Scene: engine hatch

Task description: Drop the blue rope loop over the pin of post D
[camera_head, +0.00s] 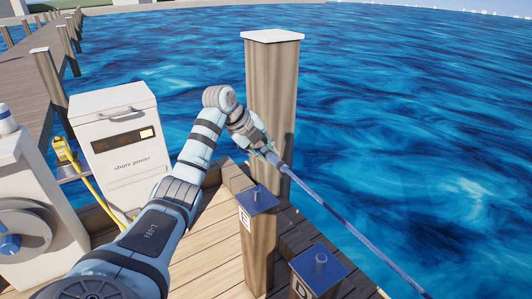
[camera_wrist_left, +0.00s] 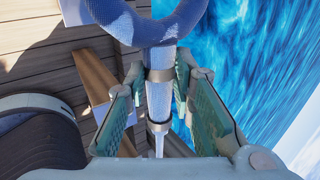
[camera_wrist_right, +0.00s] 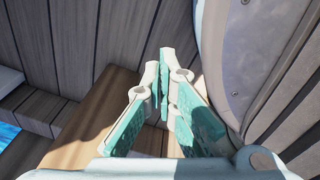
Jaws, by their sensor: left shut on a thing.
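My left gripper (camera_head: 265,150) is shut on the blue rope's straight shank (camera_wrist_left: 158,98), in front of the tall wooden pile. The blue loop (camera_wrist_left: 150,28) shows at the top of the left wrist view, cut by the edge; in the head view I cannot make it out clearly. Post D (camera_head: 304,288), at the bottom, has a blue cap with an upright pin (camera_head: 320,260). The gripper is up and left of this pin in the picture, and the pin stands bare. My right gripper (camera_wrist_right: 163,65) shows only in its wrist view, fingertips close together, nothing seen between them.
Another blue-capped post (camera_head: 257,201) with a pin stands left of post D. The tall wooden pile (camera_head: 272,95) rises behind it. A white shore power box (camera_head: 118,150) stands left on the dock. The rope (camera_head: 350,220) runs toward the lower right, over open water.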

